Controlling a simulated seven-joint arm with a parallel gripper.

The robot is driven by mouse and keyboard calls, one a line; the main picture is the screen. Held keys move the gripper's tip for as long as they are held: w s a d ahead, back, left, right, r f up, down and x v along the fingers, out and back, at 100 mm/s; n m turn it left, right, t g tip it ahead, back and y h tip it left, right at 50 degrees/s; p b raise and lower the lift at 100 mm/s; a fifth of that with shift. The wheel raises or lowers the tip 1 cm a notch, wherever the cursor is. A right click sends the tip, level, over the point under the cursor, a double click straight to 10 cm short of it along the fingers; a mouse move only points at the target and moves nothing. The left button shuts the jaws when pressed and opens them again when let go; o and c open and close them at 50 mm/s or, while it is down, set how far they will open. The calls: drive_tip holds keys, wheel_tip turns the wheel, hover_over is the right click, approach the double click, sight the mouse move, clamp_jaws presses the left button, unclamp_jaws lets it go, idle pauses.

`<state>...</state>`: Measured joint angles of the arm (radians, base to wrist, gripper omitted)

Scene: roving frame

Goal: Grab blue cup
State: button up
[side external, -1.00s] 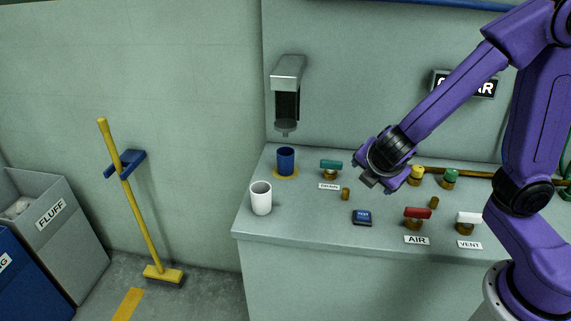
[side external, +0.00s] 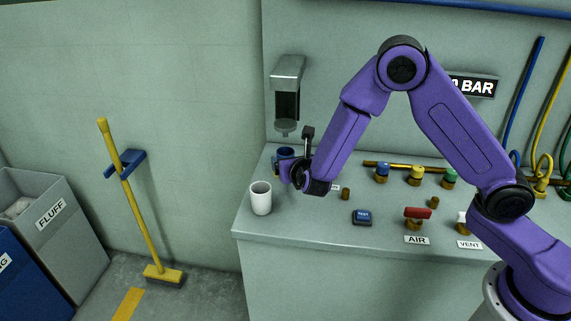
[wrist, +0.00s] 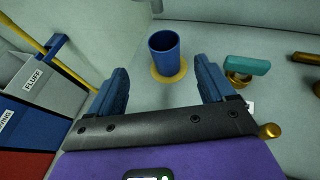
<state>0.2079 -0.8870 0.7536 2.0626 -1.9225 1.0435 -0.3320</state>
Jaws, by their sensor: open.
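The blue cup (wrist: 163,52) stands upright on a round yellow mat (wrist: 169,77) in the wrist view, ahead of my open fingers and roughly centred between them. In the side view the blue cup (side external: 286,153) shows only its upper part; my gripper hides the rest. My gripper (wrist: 163,88) is open, with nothing between its two blue fingers. In the side view my gripper (side external: 284,170) is at the cup's near side, low over the counter. I cannot tell from the side view whether they touch.
A white cup (side external: 261,199) stands close by on the counter (side external: 315,225), near its left edge. A dispenser (side external: 288,90) hangs on the wall above the blue cup. A teal-handled valve (wrist: 245,66) is to the right. Red (side external: 417,213) and other valves stand further right.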

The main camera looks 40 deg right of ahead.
approach(284, 152)
drive_tip(key=x, duration=0.4)
drive_tip(key=shift+w+a, duration=0.25)
drive_tip(key=shift+a, duration=0.05)
drive_tip(key=shift+d+x, duration=0.15)
drive_tip(key=shift+x, duration=1.2)
drive_tip(key=shift+d+x, duration=0.15)
drive_tip(key=shift+x, duration=1.2)
drive_tip(key=shift+s+f, duration=0.1)
drive_tip(key=shift+s, duration=0.15)
drive_tip(key=c, duration=1.1)
drive_tip(key=shift+c, duration=0.2)
